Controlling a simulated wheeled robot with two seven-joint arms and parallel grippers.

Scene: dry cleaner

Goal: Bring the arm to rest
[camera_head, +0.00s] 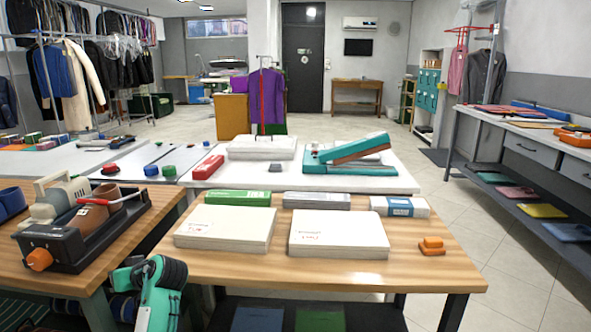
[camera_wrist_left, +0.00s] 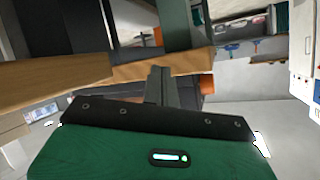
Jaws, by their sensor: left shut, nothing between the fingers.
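My left arm (camera_head: 158,290), teal with dark joints, shows low in the head view, in front of the gap between the two wooden tables. Its fingers cannot be made out there. In the left wrist view my left gripper (camera_wrist_left: 160,72) is shut and empty, its two dark fingers together. The green and black body of the gripper fills the bottom of that view. My right arm and gripper are in neither view.
The wooden table (camera_head: 330,266) holds two pale boxes (camera_head: 226,229), smaller boxes behind them and an orange block (camera_head: 431,246). A machine (camera_head: 85,222) stands on the left table. A white table (camera_head: 400,184) lies behind. Open floor (camera_head: 505,225) is on the right.

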